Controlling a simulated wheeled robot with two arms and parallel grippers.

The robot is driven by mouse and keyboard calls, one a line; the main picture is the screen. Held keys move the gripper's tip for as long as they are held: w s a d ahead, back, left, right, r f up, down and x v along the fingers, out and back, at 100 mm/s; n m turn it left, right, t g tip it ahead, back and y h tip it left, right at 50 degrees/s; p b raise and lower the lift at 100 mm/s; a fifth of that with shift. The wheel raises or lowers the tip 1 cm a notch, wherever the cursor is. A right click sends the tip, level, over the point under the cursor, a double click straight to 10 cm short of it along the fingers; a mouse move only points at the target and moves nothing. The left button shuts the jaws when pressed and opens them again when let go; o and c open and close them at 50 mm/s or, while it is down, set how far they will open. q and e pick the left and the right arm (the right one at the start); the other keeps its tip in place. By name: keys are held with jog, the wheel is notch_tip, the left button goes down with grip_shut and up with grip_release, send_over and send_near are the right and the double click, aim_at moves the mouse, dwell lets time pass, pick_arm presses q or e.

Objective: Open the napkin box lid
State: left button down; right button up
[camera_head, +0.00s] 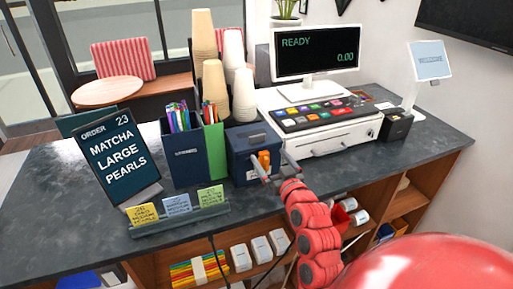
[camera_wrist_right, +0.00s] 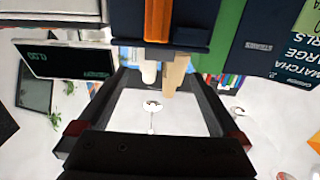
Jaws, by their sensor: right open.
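The napkin box appears to be the dark blue box (camera_head: 240,166) on the counter, left of the cash register. An orange handle (camera_head: 264,158) is on its front. My right gripper (camera_head: 269,160) is in front of the box, its two fingers apart at either side of the handle in the head view. In the right wrist view, turned upside down, the box (camera_wrist_right: 190,14) and its orange handle (camera_wrist_right: 158,20) are at the top, beyond the open fingers (camera_wrist_right: 163,76). Nothing is between the fingers. Contact with the handle cannot be told. My left gripper is out of view.
A blue pen holder (camera_head: 184,160) and a green panel (camera_head: 216,150) stand left of the box. Cup stacks (camera_head: 214,92) stand behind it. The cash register (camera_head: 325,130) is close on the right. A card holder (camera_head: 180,217) lies at the front edge.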

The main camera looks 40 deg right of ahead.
aim_at(258, 138)
jog(key=p+x, duration=0.1)
jog(key=x, duration=0.2)
jog(key=p+x, duration=0.1)
jog(key=x, duration=0.2)
jog(key=p+x, duration=0.1)
jog(key=x, duration=0.2)
jog(key=shift+w+r, duration=0.25)
jog(key=shift+r, duration=0.05)
jog(key=shift+w+d+f+p, duration=0.2)
jog(key=shift+w+p, duration=0.2)
jog(key=shift+w, duration=0.3)
grip_shut()
